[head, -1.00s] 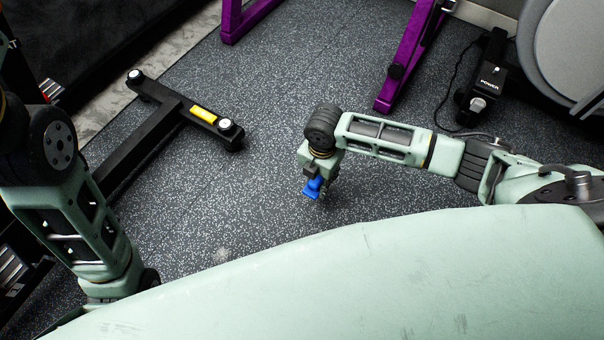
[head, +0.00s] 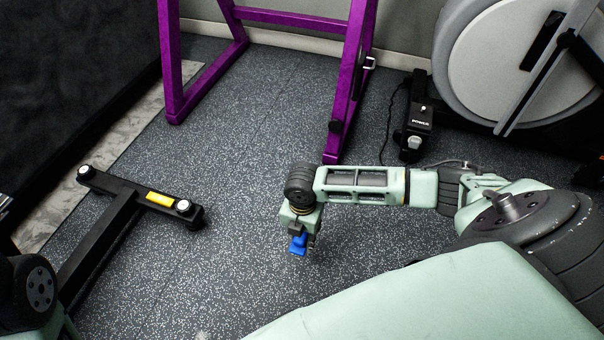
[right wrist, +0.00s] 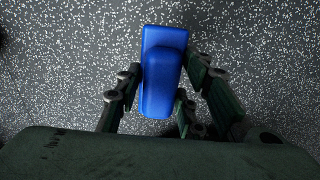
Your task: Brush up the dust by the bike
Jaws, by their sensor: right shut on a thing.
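My right gripper (head: 303,234) is shut on a blue thing (head: 298,244), probably the brush, above the speckled floor. In the right wrist view, the blue block (right wrist: 164,72) sits between the dark fingers; any bristles under it are hidden. A black floor foot with a yellow label (head: 160,198) and round end caps stands at the left, probably the bike's base. My right gripper is to the right of it, apart from it. I cannot make out a clear dust patch. My left arm shows at the lower left, but its gripper is out of view.
A purple metal frame (head: 345,100) stands on the floor beyond my right arm. A machine with a big grey disc (head: 490,62) is at the upper right, beside a black power box (head: 416,130) with a cable. The dark rubber floor (head: 240,130) between is clear.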

